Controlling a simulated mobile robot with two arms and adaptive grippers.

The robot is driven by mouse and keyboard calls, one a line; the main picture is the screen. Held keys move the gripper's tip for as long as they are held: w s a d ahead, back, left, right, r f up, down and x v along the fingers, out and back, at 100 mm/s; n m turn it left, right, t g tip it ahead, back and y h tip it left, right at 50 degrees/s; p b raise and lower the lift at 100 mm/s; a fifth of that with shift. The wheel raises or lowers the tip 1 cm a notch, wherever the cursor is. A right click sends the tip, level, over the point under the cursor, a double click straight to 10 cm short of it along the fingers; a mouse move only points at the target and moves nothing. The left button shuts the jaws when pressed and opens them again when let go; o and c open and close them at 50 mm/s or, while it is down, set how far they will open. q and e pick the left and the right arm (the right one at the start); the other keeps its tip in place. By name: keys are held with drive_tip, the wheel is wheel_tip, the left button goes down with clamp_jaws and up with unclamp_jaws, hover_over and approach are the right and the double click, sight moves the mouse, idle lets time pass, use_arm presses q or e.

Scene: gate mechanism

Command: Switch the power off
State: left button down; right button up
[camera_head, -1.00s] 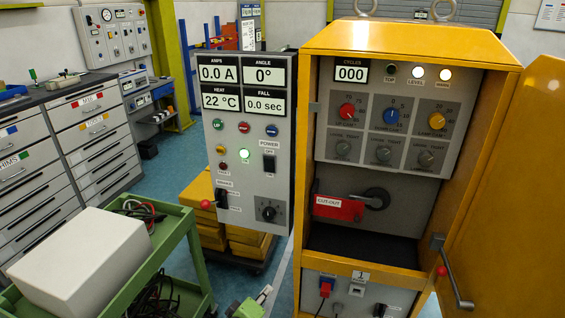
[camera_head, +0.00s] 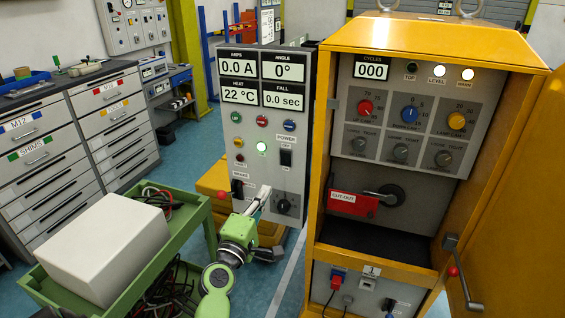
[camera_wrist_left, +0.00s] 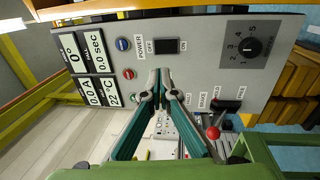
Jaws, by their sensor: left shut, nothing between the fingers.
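The grey control panel (camera_head: 262,118) carries a black power rocker switch (camera_head: 286,157) under a POWER label. In the left wrist view the switch (camera_wrist_left: 167,46) shows sideways between its OFF and ON labels. I cannot tell which side is pressed. A green light (camera_head: 261,147) glows left of the switch. My left gripper (camera_head: 265,190) is shut and empty, below the switch and beside the black dial (camera_head: 287,204). In the left wrist view its fingertips (camera_wrist_left: 165,74) show close to the switch in the picture; the gap to the panel is unclear. My right gripper is out of view.
A red-knobbed brake lever (camera_head: 224,195) sticks out at the panel's lower left. A green cart (camera_head: 190,226) with a white box (camera_head: 105,245) stands at left.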

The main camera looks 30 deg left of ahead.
sight(285, 155)
use_arm(q)
drive_tip(key=p+x, duration=0.2)
drive_tip(key=x, duration=1)
drive_tip(key=shift+w, duration=0.25)
drive_tip(key=shift+w+a, duration=0.15)
drive_tip(key=shift+w, duration=0.5)
drive_tip(key=shift+r, duration=0.1)
drive_tip(key=shift+w+r, duration=0.2)
